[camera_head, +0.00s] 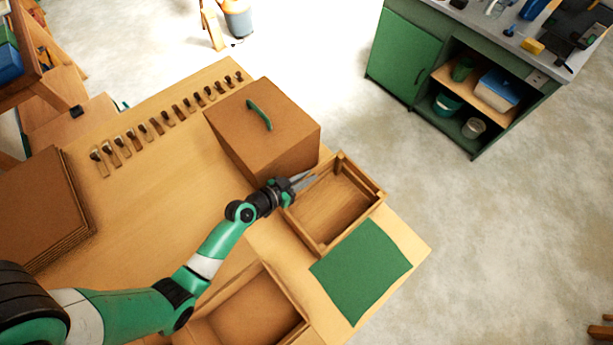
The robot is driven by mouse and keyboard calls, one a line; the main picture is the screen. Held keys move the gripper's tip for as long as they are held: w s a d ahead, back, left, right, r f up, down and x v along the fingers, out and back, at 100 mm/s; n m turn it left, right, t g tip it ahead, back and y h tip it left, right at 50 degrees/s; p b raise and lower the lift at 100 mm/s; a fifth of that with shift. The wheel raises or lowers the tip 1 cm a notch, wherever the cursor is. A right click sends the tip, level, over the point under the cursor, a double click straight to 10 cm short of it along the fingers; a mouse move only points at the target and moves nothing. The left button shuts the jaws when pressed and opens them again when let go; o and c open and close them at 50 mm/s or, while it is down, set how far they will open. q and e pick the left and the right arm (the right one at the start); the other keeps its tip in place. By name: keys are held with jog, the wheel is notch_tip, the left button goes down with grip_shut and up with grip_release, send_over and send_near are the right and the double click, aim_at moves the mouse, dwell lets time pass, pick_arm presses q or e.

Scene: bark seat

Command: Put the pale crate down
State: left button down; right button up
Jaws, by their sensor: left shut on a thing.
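The pale crate (372,207), an open wooden box, is at the right side of the workbench, just beyond the green mat (362,270). It looks empty. My left gripper (301,182) is shut on its left wall near the far corner. Whether the crate's underside touches the bench is hidden. The green mat lies flat and bare at the bench's right end. My right gripper is out of view.
A large brown box (235,120) with a green handle stands close behind the crate. Another open wooden crate (289,331) is at the near edge. Several small tools (166,118) line the far-left edge. Brown stacked sheets (35,215) lie left. The bench middle is clear.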

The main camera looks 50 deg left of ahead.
pick_arm(q)
jog(key=c, duration=1.3)
grip_release()
jog(key=shift+f, duration=0.2)
jog(key=shift+c, duration=0.2)
jog(key=o, duration=0.4)
jog(key=shift+r, duration=0.1)
jog(key=shift+o, duration=0.2)
jog(key=shift+r+p, duration=0.25)
jog(key=shift+p, duration=0.05)
jog(key=v, duration=0.7)
jog(key=shift+s, duration=0.25)
